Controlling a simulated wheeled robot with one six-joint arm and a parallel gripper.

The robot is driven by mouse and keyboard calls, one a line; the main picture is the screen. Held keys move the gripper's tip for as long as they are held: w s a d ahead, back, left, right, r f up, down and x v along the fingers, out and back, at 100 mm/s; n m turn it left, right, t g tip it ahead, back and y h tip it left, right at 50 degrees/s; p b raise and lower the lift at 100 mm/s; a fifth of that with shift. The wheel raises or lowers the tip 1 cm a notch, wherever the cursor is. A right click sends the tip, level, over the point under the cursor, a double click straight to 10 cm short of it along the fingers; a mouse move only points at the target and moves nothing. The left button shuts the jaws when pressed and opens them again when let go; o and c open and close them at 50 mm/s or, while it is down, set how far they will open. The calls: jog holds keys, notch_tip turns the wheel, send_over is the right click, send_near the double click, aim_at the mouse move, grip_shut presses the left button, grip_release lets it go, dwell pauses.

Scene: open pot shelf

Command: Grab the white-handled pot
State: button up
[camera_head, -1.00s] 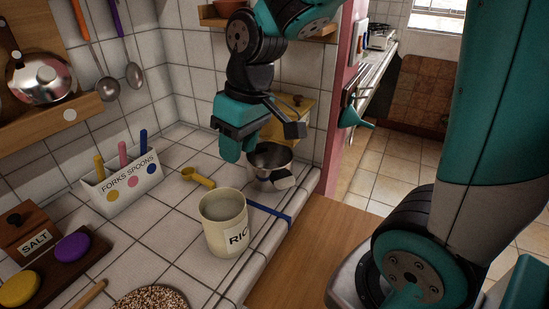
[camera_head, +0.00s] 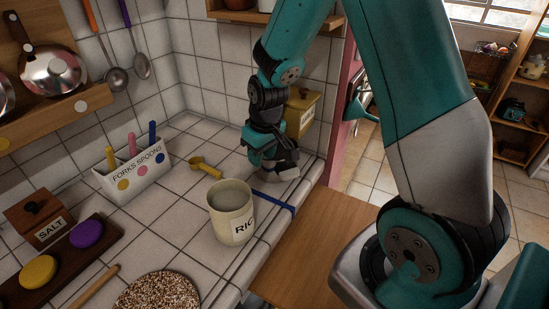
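The metal pot with the white handle (camera_head: 287,174) stands on the tiled counter near its right edge, against the back wall. My gripper (camera_head: 273,158) is pointed down right over the pot and hides most of its body. Only the pale handle and a little of the pot's lower edge show below the fingers. The fingers look to be at the pot, but I cannot tell whether they touch it or have closed on it.
A cream rice canister (camera_head: 232,211) stands in front of the pot, with a yellow scoop (camera_head: 205,166) to its left. A yellow box (camera_head: 302,112) is behind my gripper. A cutlery holder (camera_head: 133,172) and a salt box (camera_head: 39,219) stand farther left. Other pans sit on a wall shelf (camera_head: 62,120).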

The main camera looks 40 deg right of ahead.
aim_at(259, 176)
jog(key=f, duration=0.2)
jog(key=w+f+p, duration=0.1)
jog(key=f, duration=0.2)
jog(key=shift+w, duration=0.1)
jog(key=shift+c, duration=0.4)
jog(key=shift+r, duration=0.1)
grip_shut()
